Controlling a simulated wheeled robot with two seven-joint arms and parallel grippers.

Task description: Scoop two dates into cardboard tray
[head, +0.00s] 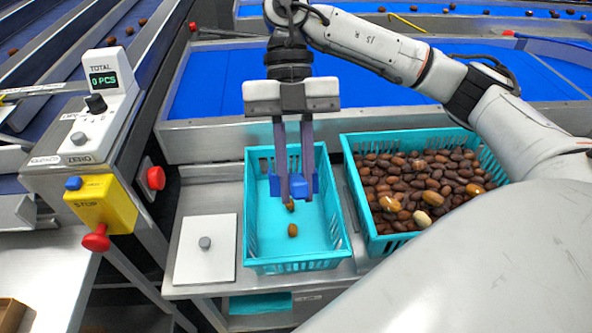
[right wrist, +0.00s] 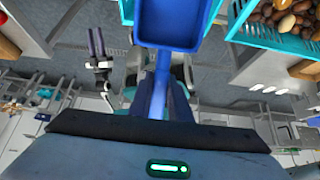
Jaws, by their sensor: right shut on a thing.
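My right gripper (head: 292,186) is shut on the handle of a blue scoop (head: 298,187), pointing down over the left teal basket (head: 254,258). In the right wrist view the scoop (right wrist: 178,22) looks empty. One brown date (head: 293,230) lies on that basket's floor. Another date (head: 290,205) shows just below the scoop; I cannot tell whether it is falling or lying. The right teal basket (head: 352,190) is heaped with many dates. My left gripper (right wrist: 97,45) shows small in the right wrist view; its opening is unclear. A brown cardboard-like edge (head: 12,313) shows at lower left.
A white plate with a grey knob (head: 205,256) lies left of the left basket. A counter display (head: 103,79) reads 0 PCS. A yellow stop box with a red button (head: 103,203) stands nearby. Blue conveyor belts (head: 215,85) run behind the baskets.

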